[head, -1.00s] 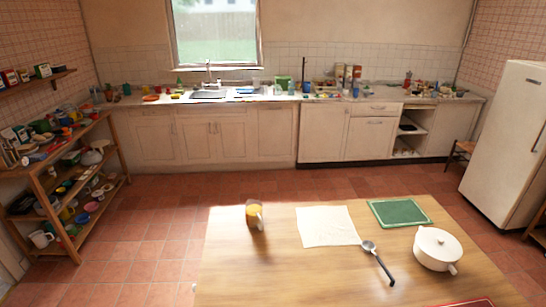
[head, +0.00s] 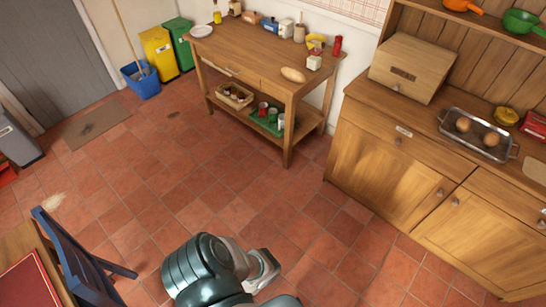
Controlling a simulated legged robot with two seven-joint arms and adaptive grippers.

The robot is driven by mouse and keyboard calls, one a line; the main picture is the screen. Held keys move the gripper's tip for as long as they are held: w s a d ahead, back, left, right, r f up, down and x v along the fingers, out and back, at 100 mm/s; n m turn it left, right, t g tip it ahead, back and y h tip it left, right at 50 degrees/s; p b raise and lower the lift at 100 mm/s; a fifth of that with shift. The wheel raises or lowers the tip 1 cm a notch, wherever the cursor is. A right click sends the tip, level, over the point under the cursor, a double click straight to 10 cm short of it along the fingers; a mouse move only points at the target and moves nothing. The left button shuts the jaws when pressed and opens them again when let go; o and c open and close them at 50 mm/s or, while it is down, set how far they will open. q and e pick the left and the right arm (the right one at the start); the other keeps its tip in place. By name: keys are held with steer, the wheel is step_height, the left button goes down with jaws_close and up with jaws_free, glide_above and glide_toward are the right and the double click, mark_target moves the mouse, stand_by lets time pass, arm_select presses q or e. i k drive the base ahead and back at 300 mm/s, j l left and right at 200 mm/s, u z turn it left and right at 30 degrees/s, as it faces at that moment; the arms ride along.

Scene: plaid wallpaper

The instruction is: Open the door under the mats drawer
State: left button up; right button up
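A wooden cabinet stands at the right of the head view. A second drawer (head: 508,200) and a second door (head: 480,245) sit to the right, both apparently closed. Part of one of my arms shows at the bottom centre, well left of and apart from the cabinet. No gripper fingers can be made out.
A wooden table with a lower shelf (head: 262,55) stands left of the cabinet. A bread box (head: 415,68) and a metal tray (head: 447,128) are on the cabinet top. A blue chair (head: 75,262) is at lower left. The tiled floor (head: 300,215) before the cabinet is clear.

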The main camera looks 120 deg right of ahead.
mark_target(401, 189)
steer(key=z, duration=4.8)
